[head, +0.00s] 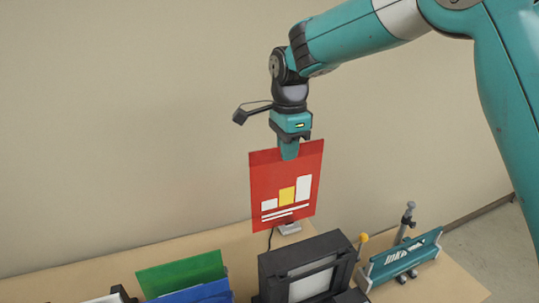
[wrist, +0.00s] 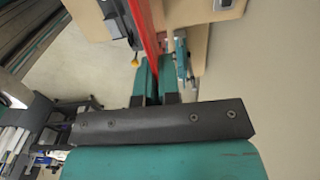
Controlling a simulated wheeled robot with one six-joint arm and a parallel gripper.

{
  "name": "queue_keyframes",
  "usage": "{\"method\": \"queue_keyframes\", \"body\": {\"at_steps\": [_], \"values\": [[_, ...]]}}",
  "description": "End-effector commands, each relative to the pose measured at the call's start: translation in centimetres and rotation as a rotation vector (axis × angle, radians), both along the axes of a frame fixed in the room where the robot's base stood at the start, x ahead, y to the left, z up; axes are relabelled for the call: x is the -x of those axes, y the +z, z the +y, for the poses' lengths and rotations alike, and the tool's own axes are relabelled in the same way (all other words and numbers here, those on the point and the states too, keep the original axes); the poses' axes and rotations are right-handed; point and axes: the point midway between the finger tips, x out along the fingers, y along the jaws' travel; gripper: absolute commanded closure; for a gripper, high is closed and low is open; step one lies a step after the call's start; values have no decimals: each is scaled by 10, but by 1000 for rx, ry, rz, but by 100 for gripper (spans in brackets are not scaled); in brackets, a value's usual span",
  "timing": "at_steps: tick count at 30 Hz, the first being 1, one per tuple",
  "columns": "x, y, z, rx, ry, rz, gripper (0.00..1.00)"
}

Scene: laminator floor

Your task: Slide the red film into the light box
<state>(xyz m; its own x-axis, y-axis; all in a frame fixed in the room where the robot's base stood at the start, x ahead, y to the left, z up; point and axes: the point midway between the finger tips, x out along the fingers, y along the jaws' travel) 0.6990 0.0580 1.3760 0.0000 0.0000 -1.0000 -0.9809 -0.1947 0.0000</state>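The red film (head: 286,183) is a flat red sheet with white and yellow bars printed on it. It hangs upright in the air from my gripper (head: 289,152), which is shut on its top edge. In the wrist view the film (wrist: 146,42) shows edge-on, running away from the fingers of my gripper (wrist: 155,75). The light box (head: 306,270) is a black frame with a pale panel, standing on the table below the film and a little to the right. The film is clear of the box.
A green sheet (head: 182,274) and a blue sheet (head: 200,293) stand at the front left. A teal device (head: 403,262) sits right of the light box, with a yellow-topped knob (head: 363,238) between them. The table (head: 215,240) is bare behind the green sheet.

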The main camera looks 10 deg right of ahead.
Motion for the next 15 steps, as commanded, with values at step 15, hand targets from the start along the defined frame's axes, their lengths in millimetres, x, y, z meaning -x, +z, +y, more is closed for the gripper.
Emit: {"method": "queue_keyframes", "body": {"at_steps": [15], "values": [[32,-4,-44,0,1,-2,100]]}}
